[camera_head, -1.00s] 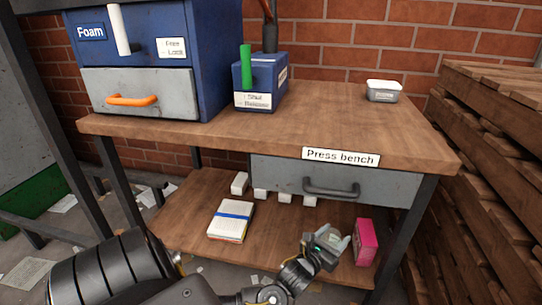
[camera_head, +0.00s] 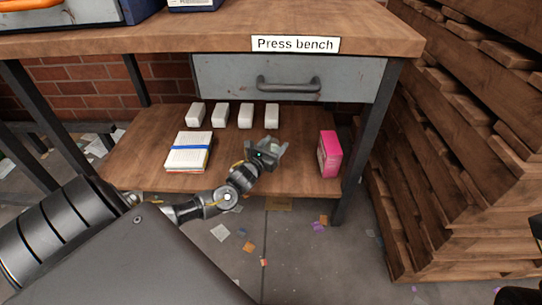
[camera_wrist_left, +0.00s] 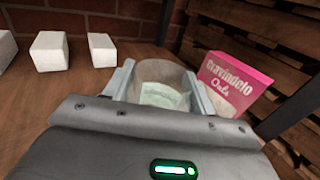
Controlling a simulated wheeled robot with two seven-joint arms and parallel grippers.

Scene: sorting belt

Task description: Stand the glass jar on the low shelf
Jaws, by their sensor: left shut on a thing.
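The glass jar (camera_wrist_left: 160,85) is clear, with pale greenish contents, and shows between my left gripper's fingers in the left wrist view. My left gripper (camera_head: 276,149) is shut on it, over the front right part of the low shelf (camera_head: 130,160). In the head view the gripper hides most of the jar. The jar's base is hidden, so I cannot tell whether it touches the shelf. The jar looks about upright.
A pink oats box (camera_head: 329,154) stands right of the gripper. It also shows in the wrist view (camera_wrist_left: 232,80). Several white blocks (camera_head: 245,115) stand in a row behind. A book with a blue band (camera_head: 188,150) lies left. The bench drawer (camera_head: 300,80) is overhead.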

